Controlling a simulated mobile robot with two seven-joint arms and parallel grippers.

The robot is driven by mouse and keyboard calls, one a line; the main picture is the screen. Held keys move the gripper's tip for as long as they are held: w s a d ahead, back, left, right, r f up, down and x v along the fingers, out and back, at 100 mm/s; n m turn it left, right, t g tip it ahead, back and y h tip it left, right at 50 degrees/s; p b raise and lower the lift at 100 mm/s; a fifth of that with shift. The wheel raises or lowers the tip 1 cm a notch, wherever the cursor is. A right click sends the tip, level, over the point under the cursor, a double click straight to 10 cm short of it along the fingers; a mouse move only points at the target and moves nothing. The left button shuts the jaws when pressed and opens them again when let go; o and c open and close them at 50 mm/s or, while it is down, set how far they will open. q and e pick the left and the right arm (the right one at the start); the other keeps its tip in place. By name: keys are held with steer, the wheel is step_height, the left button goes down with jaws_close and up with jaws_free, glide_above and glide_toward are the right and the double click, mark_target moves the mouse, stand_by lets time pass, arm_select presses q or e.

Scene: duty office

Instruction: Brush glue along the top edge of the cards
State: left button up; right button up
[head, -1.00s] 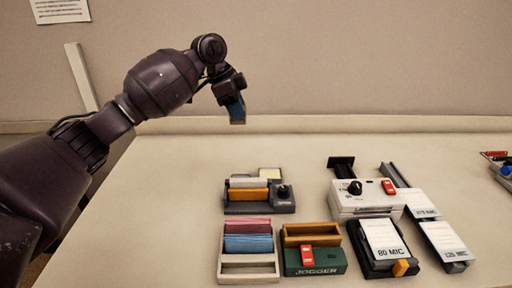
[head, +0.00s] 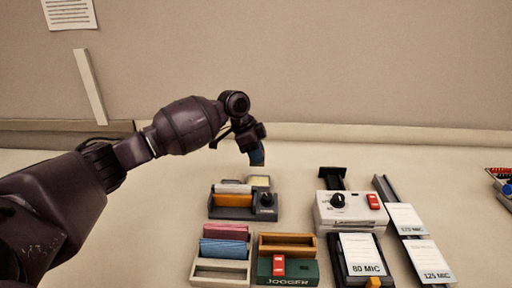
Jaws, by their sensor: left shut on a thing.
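Pink cards (head: 226,232) and blue cards (head: 223,248) stand in a pale tray (head: 220,280) in front. My right gripper is not in view.
A green jogger (head: 300,270) with a wooden box (head: 288,240) stands beside the tray. A white laminator (head: 350,215), an 80 MIC tray (head: 362,255) and a rail with white pouches (head: 406,218) are to the right. Another tray (head: 501,187) is at the right edge.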

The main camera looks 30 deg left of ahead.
arm_select(q)
steer(key=shift+w+d, duration=0.15)
steer(key=shift+w, duration=0.2)
steer(key=shift+f, duration=0.2)
steer(key=shift+f+b, duration=0.5)
step_height(320, 180, down, 3)
steer(key=shift+f+b, duration=0.15)
steer(key=shift+b, duration=0.95)
steer(key=shift+f, duration=0.3)
steer(key=shift+f+b, duration=0.25)
steer(key=shift+b, duration=0.1)
steer(key=shift+f, duration=0.1)
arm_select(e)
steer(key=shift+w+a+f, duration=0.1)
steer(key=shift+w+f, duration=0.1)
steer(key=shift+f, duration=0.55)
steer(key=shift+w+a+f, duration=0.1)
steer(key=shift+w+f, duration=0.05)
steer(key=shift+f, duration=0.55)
arm_select(q)
steer(key=shift+f, duration=0.1)
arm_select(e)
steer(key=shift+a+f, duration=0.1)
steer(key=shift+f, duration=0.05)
arm_select(q)
steer(key=shift+f, duration=0.4)
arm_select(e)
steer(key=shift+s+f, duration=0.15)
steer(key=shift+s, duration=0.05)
